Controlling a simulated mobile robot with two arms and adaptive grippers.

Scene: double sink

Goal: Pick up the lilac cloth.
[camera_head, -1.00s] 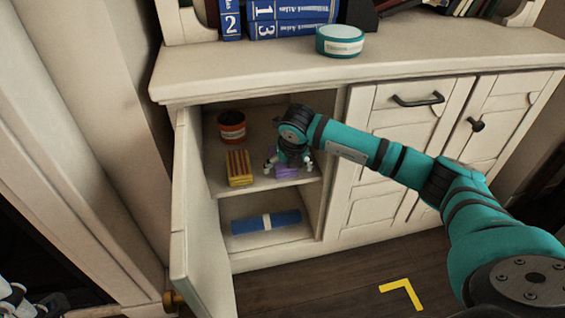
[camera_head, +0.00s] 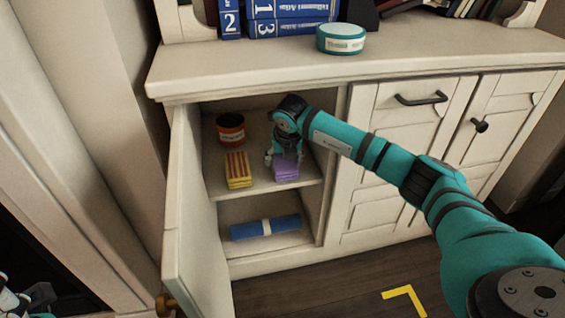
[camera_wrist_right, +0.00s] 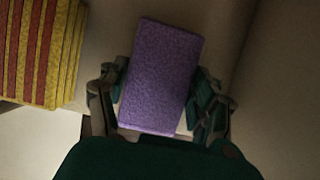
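The lilac cloth (camera_head: 285,172) is a small folded block near the right side of the cabinet's upper shelf. It also shows in the right wrist view (camera_wrist_right: 163,60), slightly tilted between the fingers. My right gripper (camera_head: 283,158) reaches into the open cabinet from above, its fingers at the cloth. In the right wrist view my right gripper (camera_wrist_right: 160,88) has a finger against each long side of the cloth, shut on it. The cloth appears at shelf level; its underside is hidden. My left gripper (camera_head: 22,300) shows only in part at the lower left, its fingers unclear.
A red-and-yellow striped cloth stack (camera_head: 238,170) lies left of the lilac cloth. An orange-and-black tin (camera_head: 231,129) stands behind it. A blue roll (camera_head: 266,228) lies on the lower shelf. The open cabinet door (camera_head: 189,215) bounds the left side.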

